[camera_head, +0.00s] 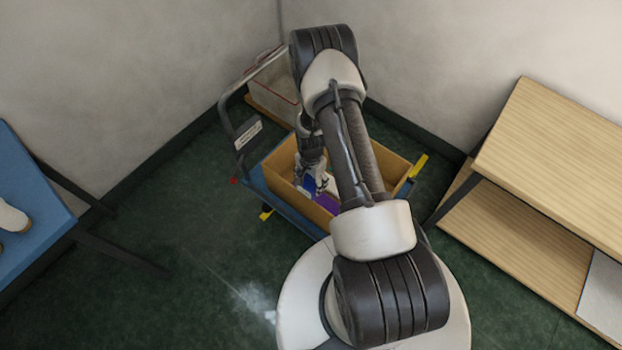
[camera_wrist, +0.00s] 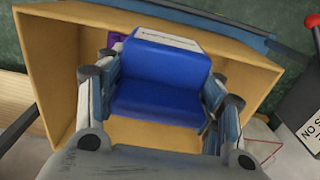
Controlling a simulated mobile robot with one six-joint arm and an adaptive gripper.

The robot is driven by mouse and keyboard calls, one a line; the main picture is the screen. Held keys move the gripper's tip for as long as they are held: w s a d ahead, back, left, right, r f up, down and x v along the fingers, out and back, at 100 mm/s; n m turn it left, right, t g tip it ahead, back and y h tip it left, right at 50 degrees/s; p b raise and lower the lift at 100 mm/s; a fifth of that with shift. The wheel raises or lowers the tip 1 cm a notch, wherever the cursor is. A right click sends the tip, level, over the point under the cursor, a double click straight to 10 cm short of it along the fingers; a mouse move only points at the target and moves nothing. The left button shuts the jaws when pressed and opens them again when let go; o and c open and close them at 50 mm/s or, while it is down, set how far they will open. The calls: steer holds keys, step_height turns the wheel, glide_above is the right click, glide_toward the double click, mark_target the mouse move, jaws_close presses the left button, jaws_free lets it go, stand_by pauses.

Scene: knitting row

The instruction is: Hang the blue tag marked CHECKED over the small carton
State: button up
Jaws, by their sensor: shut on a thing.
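My gripper (camera_wrist: 160,88) is shut on a blue piece (camera_wrist: 156,62), with one finger at each side of it. The piece has a bent or folded shape and a white strip with dark lettering at its far end, too small to read; it looks like the blue tag. In the head view my gripper (camera_head: 316,178) is inside or just over an open brown carton (camera_head: 283,160), pointing down, with a bit of blue at its fingers. The carton also shows in the wrist view (camera_wrist: 50,62). I cannot tell whether the blue piece touches the carton.
A purple item (camera_head: 327,203) lies in the carton. The carton stands on a blue cart (camera_head: 285,213) with a grey handle (camera_head: 228,118) and a sign. A red-edged bin (camera_head: 282,88) is behind. A wooden shelf (camera_head: 540,130) stands right, a blue table (camera_head: 35,225) left.

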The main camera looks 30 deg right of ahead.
step_height(320, 180, down, 9)
steer(key=b, duration=0.5)
steer(key=shift+b, duration=0.3)
steer(key=shift+s+f+b, duration=0.2)
steer(key=shift+f+b, duration=0.25)
steer(key=shift+f, duration=0.05)
steer(key=shift+c, duration=0.4)
steer(key=shift+f+b, duration=0.3)
steer(key=shift+f, duration=0.15)
steer(key=shift+o, duration=0.4)
steer(key=shift+w+f, duration=0.1)
steer(key=o, duration=1.3)
steer(key=shift+o, duration=0.7)
